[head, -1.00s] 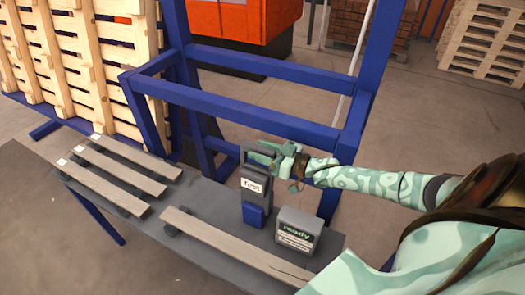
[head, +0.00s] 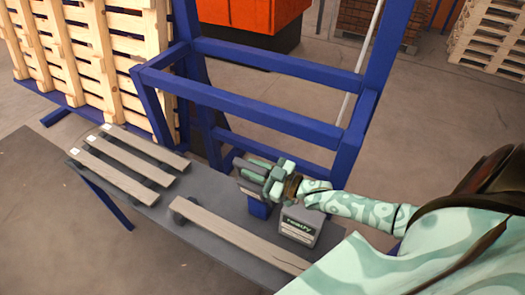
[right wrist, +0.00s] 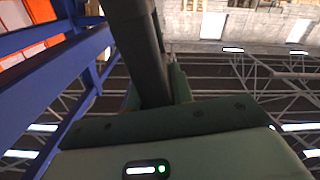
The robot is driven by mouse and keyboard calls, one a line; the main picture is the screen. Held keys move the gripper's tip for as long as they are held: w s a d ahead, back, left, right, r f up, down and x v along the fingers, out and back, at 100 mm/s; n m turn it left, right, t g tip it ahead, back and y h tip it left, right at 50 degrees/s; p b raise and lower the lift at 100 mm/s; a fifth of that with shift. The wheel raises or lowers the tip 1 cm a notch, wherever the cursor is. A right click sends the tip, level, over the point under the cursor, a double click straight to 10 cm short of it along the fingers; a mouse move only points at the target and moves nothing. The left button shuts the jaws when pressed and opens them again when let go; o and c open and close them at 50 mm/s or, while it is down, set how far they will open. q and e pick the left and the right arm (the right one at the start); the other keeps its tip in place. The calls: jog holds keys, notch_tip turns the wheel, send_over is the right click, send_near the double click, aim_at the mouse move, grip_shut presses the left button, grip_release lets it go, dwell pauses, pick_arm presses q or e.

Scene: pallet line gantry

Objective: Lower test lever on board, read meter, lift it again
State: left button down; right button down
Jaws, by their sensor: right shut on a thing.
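The test lever (head: 240,165) is a dark grey handle on a blue base (head: 258,208) that stands on the grey bench. Its handle is tilted down toward the front, and its label is hidden. My right gripper (head: 256,174) is shut on the handle and covers much of it. In the right wrist view a dark bar of the lever (right wrist: 143,50) runs up from the green gripper body. The meter (head: 298,226) is a grey box just right of the base, with blurred green text that looks like "ready". My left gripper is not in view.
Several grey-brown boards (head: 125,172) lie on the bench (head: 185,212) at left, and a long board (head: 235,235) lies in front of the meter. A blue gantry frame (head: 265,118) stands behind the bench. Wooden pallets (head: 90,55) stand at far left.

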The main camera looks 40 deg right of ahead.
jog(key=s+a+f+n, duration=0.2)
jog(key=s+a+n, duration=0.1)
jog(key=a, duration=0.2)
jog(key=shift+a+f, duration=0.2)
jog(key=shift+a, duration=0.1)
jog(key=c, duration=1.2)
grip_release()
jog(key=b+v, duration=0.2)
jog(key=v, duration=1.4)
jog(key=shift+d, duration=0.15)
jog(key=shift+s, duration=0.15)
